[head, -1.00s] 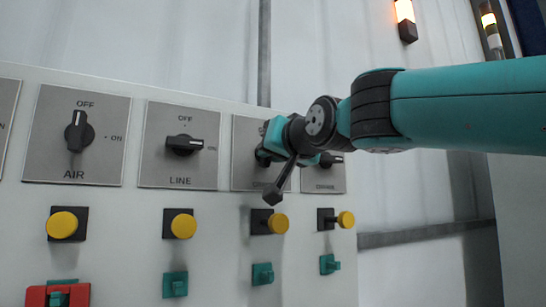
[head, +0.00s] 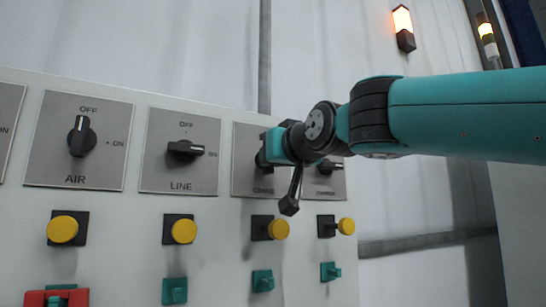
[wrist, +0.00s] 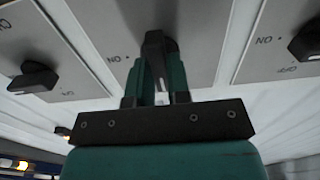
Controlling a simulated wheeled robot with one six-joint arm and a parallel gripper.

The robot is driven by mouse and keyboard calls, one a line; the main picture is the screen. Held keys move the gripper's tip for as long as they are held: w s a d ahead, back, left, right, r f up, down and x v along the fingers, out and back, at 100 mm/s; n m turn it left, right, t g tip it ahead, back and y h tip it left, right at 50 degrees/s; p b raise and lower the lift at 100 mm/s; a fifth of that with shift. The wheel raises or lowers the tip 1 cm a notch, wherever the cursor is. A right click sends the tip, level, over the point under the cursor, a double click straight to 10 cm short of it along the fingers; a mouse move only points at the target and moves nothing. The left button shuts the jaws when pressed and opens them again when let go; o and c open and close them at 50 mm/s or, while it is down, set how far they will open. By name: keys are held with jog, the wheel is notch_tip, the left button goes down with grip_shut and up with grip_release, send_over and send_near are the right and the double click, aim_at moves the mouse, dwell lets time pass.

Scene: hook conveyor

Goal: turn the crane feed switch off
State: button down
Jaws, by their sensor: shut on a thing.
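The third switch plate (head: 243,150) on the panel is mostly covered by my gripper (head: 273,147), and its lower label is too blurred to read surely. In the wrist view, the two teal fingers of my gripper (wrist: 160,88) stand on either side of its black knob (wrist: 154,50) and are shut on it. The knob's white mark points down in that view, away from the ON label at its left and toward the side where the neighbouring plate has OFF. This plate's own OFF label is hidden.
The AIR switch (head: 80,136) points to OFF. The LINE switch (head: 185,149) points to ON. A fourth switch (head: 329,167) is close right of my gripper. Yellow buttons (head: 184,231) and teal parts (head: 174,291) stick out below.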

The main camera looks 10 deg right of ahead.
jog(key=c, duration=1.2)
grip_release()
jog(key=shift+f, duration=0.35)
jog(key=shift+o, duration=0.6)
jog(key=shift+r, duration=0.2)
jog(key=shift+s, duration=0.1)
jog(key=b+v, duration=1)
jog(key=v, duration=0.7)
